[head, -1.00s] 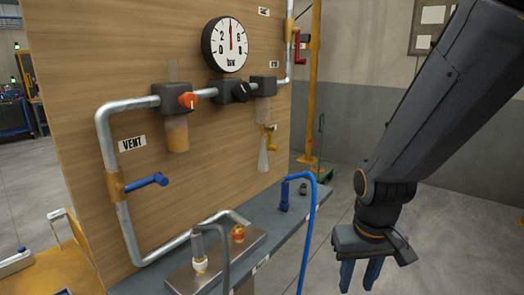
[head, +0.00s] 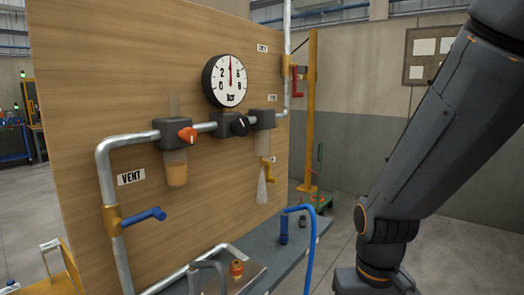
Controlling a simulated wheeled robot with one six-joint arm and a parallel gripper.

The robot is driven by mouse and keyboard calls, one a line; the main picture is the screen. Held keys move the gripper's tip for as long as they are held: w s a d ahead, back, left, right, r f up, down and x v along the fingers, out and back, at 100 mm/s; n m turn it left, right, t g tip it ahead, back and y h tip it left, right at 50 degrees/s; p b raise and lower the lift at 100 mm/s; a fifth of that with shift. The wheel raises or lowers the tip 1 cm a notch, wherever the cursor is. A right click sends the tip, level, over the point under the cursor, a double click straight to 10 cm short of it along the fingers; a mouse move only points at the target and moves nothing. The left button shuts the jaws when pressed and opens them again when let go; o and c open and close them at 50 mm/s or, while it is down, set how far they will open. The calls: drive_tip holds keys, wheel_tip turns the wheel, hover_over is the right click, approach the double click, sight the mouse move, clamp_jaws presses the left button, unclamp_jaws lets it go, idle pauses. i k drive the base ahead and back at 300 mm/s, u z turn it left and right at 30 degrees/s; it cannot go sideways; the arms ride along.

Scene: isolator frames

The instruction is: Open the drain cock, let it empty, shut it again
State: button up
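A small yellow cock (head: 267,160), which looks like the drain cock, hangs under the clear bowl (head: 262,142) of the right-hand unit on the panel. A pale, see-through cone (head: 263,186) widens downward just below it; I cannot tell whether it is a spray or a solid part. The exact angle of the cock's lever is too small to read. Only the upper body of my gripper (head: 372,283) shows at the bottom right edge. Its fingers are below the picture, so their opening is hidden. It is well to the right of the panel, apart from the cock.
The left bowl (head: 176,172) with amber liquid hangs under a unit with an orange knob (head: 187,135). The pressure gauge (head: 225,80) needle points up.

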sight(270, 178)
drive_tip(key=u, duration=0.05)
drive_tip(key=k, duration=1.15)
drive_tip(key=z, duration=1.1)
drive_tip(key=i, duration=1.25)
drive_tip(key=u, duration=0.55)
drive_tip(key=i, duration=0.55)
drive_tip(key=u, duration=0.6)
